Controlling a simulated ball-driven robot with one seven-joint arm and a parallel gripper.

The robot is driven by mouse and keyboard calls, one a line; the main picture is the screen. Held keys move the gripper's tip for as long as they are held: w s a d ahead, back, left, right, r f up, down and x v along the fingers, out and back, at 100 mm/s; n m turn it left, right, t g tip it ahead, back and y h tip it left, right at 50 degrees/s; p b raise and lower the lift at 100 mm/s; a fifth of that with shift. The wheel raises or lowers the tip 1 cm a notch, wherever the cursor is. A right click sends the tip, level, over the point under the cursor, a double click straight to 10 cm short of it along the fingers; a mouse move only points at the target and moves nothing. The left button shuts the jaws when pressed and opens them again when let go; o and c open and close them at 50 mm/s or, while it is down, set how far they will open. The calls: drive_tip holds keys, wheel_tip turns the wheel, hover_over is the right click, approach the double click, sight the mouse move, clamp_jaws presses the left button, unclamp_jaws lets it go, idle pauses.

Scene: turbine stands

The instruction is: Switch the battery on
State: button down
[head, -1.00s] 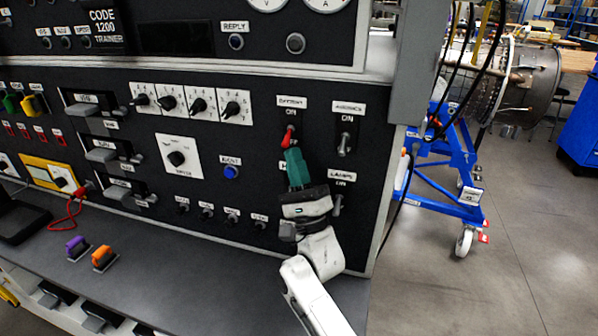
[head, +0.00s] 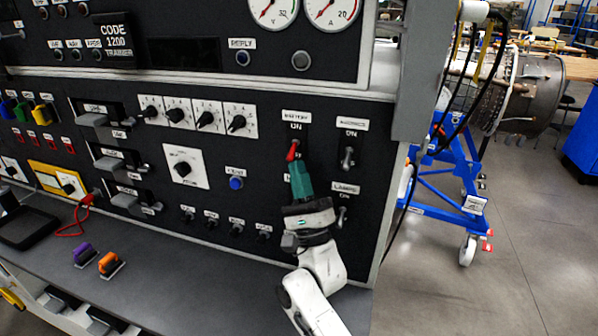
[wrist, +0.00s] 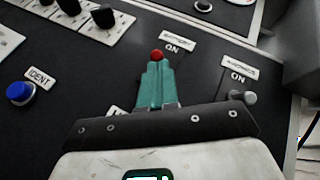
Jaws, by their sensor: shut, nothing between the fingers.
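The battery switch (head: 292,151) is a red-tipped toggle below its BATTERY and ON labels, at the upper right of the black panel. In the wrist view its round red tip (wrist: 157,56) shows just past my fingertips, close under the word ON. My gripper (head: 294,165) has teal fingers, shut with nothing between them, and reaches up to the switch from below. In the wrist view my gripper (wrist: 155,68) lies right against or just below the red tip; contact is not clear. The fingers hide the switch's lower part, so its position is uncertain.
The avionics switch (head: 347,158) stands close to the right, and the lamps switch (head: 341,216) below it. A blue ident button (head: 236,183) is to the left. A grey shelf (head: 190,270) juts out below, bearing purple (head: 83,252) and orange (head: 109,262) pieces.

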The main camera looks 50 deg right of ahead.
drive_tip(key=shift+a+r+m+g+h+p, duration=0.15)
drive_tip(key=shift+r+m+g+h+p, duration=0.15)
drive_tip(key=shift+m+g+p, duration=0.15)
drive_tip(key=r+p, duration=0.1)
drive_tip(key=a+r+m+g+h, duration=0.1)
drive_tip(key=r+m+g+p, duration=0.1)
drive_tip(key=shift+s+a+r+p, duration=0.1)
drive_tip(key=shift+s+a+p, duration=0.2)
drive_tip(key=shift+s+p, duration=0.05)
idle(0.4)
